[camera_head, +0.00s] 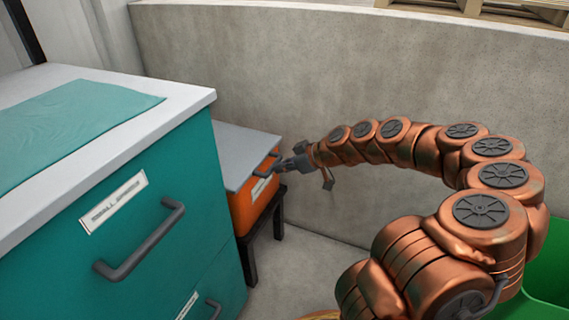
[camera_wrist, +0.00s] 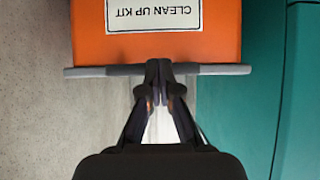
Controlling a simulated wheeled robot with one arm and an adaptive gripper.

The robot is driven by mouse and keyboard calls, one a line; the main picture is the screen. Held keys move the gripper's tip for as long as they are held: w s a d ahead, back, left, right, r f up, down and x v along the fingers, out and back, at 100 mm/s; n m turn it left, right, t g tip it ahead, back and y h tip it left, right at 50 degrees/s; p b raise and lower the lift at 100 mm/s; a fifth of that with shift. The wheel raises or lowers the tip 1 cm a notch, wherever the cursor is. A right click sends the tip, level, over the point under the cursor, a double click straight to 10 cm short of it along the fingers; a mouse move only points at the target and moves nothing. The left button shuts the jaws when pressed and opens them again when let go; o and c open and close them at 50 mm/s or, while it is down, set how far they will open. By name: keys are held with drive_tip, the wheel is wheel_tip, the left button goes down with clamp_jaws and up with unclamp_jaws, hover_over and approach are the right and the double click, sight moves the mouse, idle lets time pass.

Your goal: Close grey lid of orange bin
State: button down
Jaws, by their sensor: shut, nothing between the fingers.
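The orange bin (camera_head: 240,212) stands beside the teal cabinet, against the concrete wall. Its grey lid (camera_head: 238,150) appears to lie flat over the bin's top. Dark handles show near its right edge. In the wrist view the bin's orange front (camera_wrist: 87,30) carries an upside-down "CLEAN UP KIT" label, and a thin grey bar (camera_wrist: 222,69), seemingly the lid's front edge, runs across below it. My gripper (camera_head: 279,169) is at the bin's front upper edge. In the wrist view its fingertips (camera_wrist: 165,68) are together, overlapping the bar's middle. I cannot tell whether they touch it.
The teal cabinet (camera_head: 150,240) with a white top (camera_head: 185,95) and drawer handles stands close on the left. The bin rests on a dark stand (camera_head: 279,215). A concrete wall (camera_head: 330,70) runs behind. A green container (camera_head: 550,265) is at the lower right.

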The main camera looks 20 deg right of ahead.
drive_tip(key=shift+s+a+f, duration=0.15)
drive_tip(key=shift+a+f, duration=0.3)
drive_tip(key=s+d+p, duration=0.2)
drive_tip(key=s+d, duration=0.4)
drive_tip(key=d, duration=0.1)
drive_tip(key=shift+s+f, duration=0.15)
drive_tip(key=shift+s, duration=0.25)
